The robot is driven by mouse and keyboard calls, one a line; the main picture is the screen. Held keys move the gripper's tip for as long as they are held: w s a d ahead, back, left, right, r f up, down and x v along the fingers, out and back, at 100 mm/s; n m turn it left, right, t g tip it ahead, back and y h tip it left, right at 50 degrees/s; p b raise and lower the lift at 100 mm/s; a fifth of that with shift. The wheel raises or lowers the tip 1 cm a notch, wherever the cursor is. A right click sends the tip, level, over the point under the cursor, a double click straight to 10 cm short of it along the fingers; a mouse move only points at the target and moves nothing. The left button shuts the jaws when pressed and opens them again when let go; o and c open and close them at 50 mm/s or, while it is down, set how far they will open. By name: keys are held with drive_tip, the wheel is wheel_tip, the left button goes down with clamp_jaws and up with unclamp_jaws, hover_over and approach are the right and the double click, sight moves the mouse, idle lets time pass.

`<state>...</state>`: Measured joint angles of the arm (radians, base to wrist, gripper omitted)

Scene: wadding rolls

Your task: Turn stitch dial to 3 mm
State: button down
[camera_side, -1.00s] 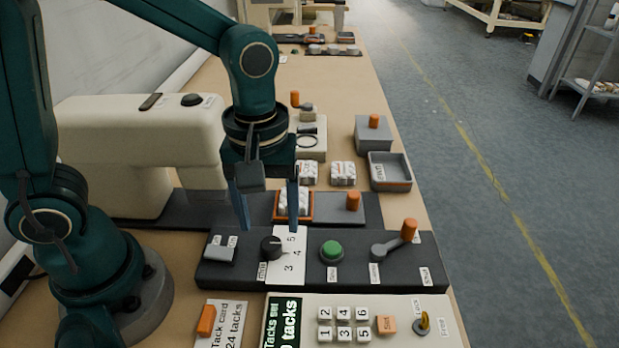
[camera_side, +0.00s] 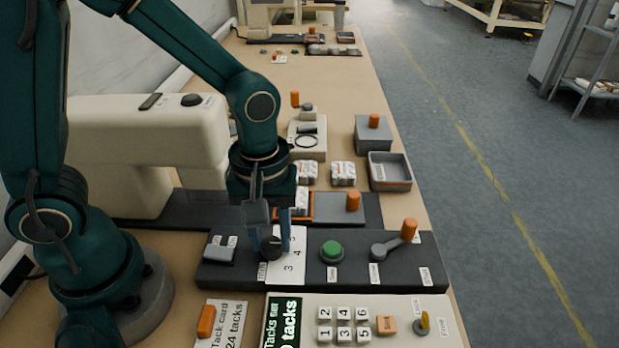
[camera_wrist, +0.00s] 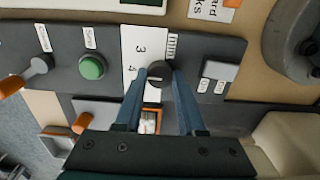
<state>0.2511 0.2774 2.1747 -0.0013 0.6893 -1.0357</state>
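The stitch dial (camera_side: 271,247) is a dark round knob on the dark control panel, beside a white scale card (camera_side: 289,265) with the numbers 3, 4 and 5. My gripper (camera_side: 268,236) points straight down over it. In the wrist view the dial (camera_wrist: 157,74) sits between the two blue fingertips (camera_wrist: 159,72), one on each side, with no clear gap. The 3 and 4 on the card show there; the 5 is hidden by a finger. Which number the dial's pointer faces is hard to make out now.
On the same panel, a green button (camera_side: 332,250) and a lever with an orange knob (camera_side: 409,230) stand right of the dial. A grey rocker switch (camera_side: 219,251) is to its left. A keypad box (camera_side: 365,308) lies in front; a cream machine (camera_side: 145,140) stands behind left.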

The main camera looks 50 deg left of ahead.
sight(272, 243)
drive_tip(key=shift+m, duration=0.3)
drive_tip(key=m, duration=0.4)
drive_tip(key=shift+m, duration=2.2)
drive_tip(key=c, duration=0.5)
unclamp_jaws()
drive_tip(key=shift+r, duration=2.55)
